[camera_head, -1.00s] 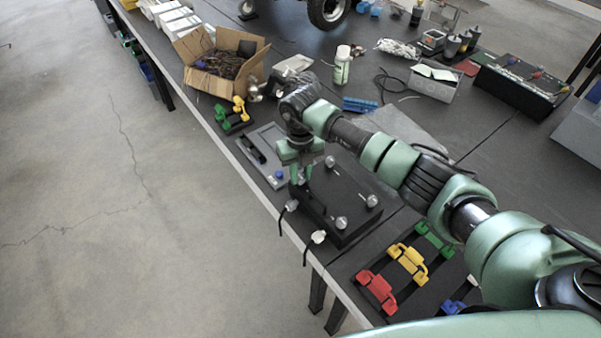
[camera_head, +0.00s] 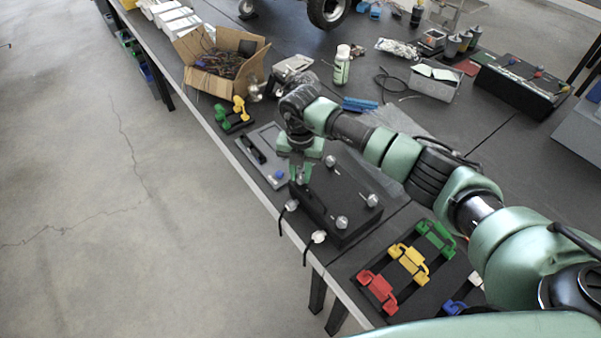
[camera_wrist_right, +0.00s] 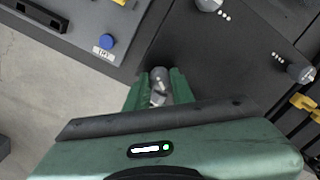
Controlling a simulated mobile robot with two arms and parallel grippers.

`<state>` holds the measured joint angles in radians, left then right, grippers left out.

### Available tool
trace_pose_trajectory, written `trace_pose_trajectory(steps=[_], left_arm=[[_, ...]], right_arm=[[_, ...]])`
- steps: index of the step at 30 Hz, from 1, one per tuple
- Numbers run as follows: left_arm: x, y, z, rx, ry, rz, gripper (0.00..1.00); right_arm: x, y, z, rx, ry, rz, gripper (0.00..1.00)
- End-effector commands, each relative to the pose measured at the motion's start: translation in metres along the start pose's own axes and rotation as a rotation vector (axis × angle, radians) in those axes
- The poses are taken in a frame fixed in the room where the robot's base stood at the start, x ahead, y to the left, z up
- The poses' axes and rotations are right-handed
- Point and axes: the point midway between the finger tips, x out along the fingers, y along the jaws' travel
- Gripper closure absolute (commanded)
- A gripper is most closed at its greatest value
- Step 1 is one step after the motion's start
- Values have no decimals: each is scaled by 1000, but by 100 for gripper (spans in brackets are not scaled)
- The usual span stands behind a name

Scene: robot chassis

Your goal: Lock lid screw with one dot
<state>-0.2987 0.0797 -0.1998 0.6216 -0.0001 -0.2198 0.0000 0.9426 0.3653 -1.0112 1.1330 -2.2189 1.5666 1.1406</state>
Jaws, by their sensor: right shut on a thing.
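The black box with its lid (camera_head: 335,193) lies near the table's front edge. Silver knob-like screws stand at its corners, such as the far one (camera_head: 330,160), the right one (camera_head: 372,200) and the near one (camera_head: 341,222). My right gripper (camera_head: 300,180) points down at the left corner. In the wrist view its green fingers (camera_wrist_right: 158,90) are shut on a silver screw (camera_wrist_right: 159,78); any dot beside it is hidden. Another screw (camera_wrist_right: 208,4) has three white dots beside it, and one at the right (camera_wrist_right: 300,72) has several. My left gripper is not in view.
A grey panel with a blue button (camera_head: 279,174) lies left of the box. Cable plugs, one white (camera_head: 318,237), sit at the box's front side. Red (camera_head: 377,290), yellow and green holders stand to the right. A cardboard box (camera_head: 222,65) stands further back.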

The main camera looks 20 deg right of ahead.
Motion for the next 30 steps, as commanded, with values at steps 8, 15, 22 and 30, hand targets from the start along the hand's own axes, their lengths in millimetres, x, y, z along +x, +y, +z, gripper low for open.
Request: trace_pose_trajectory(steps=[8,15,22,30], left_arm=[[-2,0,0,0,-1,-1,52],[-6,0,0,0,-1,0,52],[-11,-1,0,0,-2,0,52],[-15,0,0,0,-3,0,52]], right_arm=[[-1,0,1,262,-3,1,100],[-2,0,1,489,-3,2,100],[-2,0,1,693,-3,2,100],[-2,0,1,869,-3,2,100]])
